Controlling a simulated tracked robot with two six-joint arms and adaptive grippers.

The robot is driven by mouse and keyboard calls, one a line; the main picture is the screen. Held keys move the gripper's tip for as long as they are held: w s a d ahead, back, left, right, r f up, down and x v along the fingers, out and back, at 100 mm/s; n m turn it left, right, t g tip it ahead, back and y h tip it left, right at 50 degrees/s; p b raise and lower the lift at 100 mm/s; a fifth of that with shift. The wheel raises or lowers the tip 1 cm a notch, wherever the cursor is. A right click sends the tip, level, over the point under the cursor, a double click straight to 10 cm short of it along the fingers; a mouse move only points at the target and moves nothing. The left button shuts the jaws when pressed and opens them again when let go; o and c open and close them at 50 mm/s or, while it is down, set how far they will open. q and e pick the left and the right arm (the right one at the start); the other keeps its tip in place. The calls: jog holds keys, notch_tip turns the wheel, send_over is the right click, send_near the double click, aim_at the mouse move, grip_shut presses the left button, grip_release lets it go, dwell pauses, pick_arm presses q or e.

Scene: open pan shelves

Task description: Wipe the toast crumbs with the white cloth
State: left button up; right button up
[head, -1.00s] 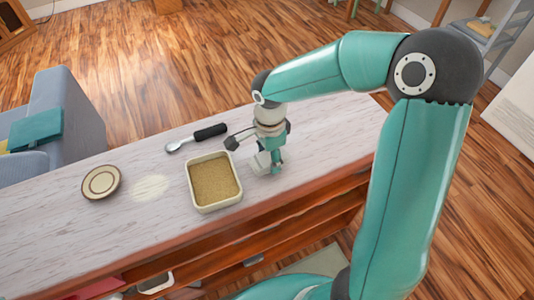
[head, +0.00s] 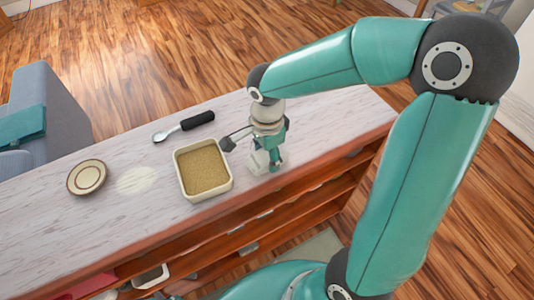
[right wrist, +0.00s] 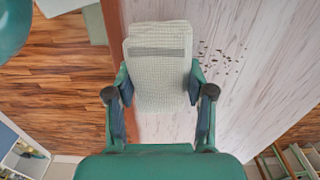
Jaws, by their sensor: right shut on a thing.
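The white cloth (right wrist: 160,50) is a folded, textured pad with a grey stripe, held between the fingers of my right gripper (right wrist: 158,80) in the right wrist view. In the head view part of the cloth (head: 257,161) shows low at the counter, beside my right gripper (head: 268,158). I cannot tell whether the cloth touches the surface. The dark toast crumbs (right wrist: 224,56) lie scattered on the counter just right of the cloth in the right wrist view. I cannot make them out in the head view. My left gripper is not in view.
On the pale counter (head: 80,225), a cream square pan (head: 181,180) with tan contents stands left of my right gripper. A black-handled spoon (head: 198,120) lies behind it. A round plate (head: 87,177) and a pale round patch (head: 137,181) are farther left. Open shelves (head: 220,240) run below.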

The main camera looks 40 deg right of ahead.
aim_at(246, 127)
jog(key=shift+f+b, duration=0.9)
dwell(1.0)
jog(key=shift+w+d+p, duration=0.15)
jog(key=shift+w+d, duration=0.05)
jog(key=shift+w, duration=0.6)
jog(key=shift+w+d+p, duration=0.15)
jog(key=shift+w+d, duration=0.05)
jog(key=shift+w, duration=0.55)
jog(key=shift+w+d+p, duration=0.15)
jog(key=shift+w+d, duration=0.05)
jog(key=shift+w, duration=0.6)
jog(key=shift+w+d, duration=0.15)
jog(key=shift+w, duration=0.4)
jog(key=shift+w+d+p, duration=0.2)
jog(key=shift+w+p, duration=0.2)
jog(key=shift+w, duration=0.6)
jog(key=shift+w+d+p, duration=0.2)
jog(key=shift+w+p, duration=0.15)
jog(key=shift+w, duration=0.6)
jog(key=shift+w+d+p, duration=0.25)
jog(key=shift+w+p, duration=0.05)
jog(key=shift+w, duration=0.65)
